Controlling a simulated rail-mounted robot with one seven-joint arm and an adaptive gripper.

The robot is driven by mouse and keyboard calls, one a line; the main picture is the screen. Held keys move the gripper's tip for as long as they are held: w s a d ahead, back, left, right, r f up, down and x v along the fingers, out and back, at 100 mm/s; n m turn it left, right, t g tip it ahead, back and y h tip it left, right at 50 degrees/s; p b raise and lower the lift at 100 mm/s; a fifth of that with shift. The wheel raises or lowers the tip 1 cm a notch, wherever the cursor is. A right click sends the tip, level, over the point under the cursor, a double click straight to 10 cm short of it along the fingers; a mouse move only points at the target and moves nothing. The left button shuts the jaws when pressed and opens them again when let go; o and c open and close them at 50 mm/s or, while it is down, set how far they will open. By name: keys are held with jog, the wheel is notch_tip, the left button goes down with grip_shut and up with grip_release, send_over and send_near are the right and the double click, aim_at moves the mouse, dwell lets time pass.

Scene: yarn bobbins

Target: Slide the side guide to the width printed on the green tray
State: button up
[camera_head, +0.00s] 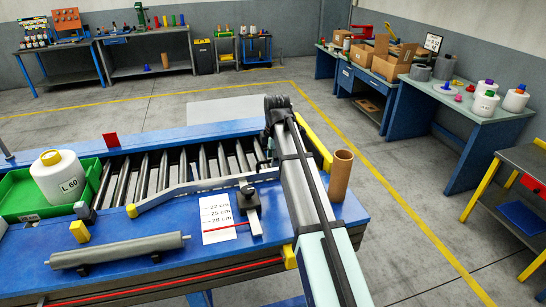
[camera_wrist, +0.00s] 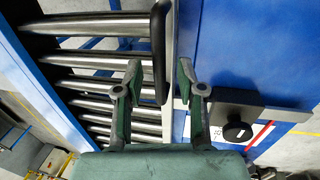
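The green tray (camera_head: 86,197) is at the left end of the roller conveyor in the head view; its small label (camera_head: 30,217) is too small to read. The side guide (camera_head: 190,187) is a grey rail along the near side of the rollers. A black-knobbed block (camera_head: 249,198) sits beside a white scale card (camera_head: 217,219) marked 22, 25 and 28 cm, with a red line below the 28 cm mark. In the wrist view, my gripper (camera_wrist: 159,72) is open, with the guide's grey edge (camera_wrist: 170,65) and a black handle (camera_wrist: 159,35) between its fingers. The knob (camera_wrist: 238,132) is right of it.
A white bobbin (camera_head: 62,180) marked L 60 stands in the tray. A brown tube (camera_head: 341,175) stands right of my arm. A grey roller (camera_head: 118,250) lies at the front of the blue table (camera_head: 165,225). Workbenches line the walls, with open floor between.

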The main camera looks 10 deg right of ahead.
grip_shut()
jog(key=w, duration=0.5)
jog(key=shift+a+b, duration=0.15)
jog(key=shift+b, duration=0.2)
grip_release()
notch_tip(320, 180, up, 12)
jog(key=s, duration=0.2)
jog(key=shift+s, duration=0.15)
jog(key=shift+f, duration=0.1)
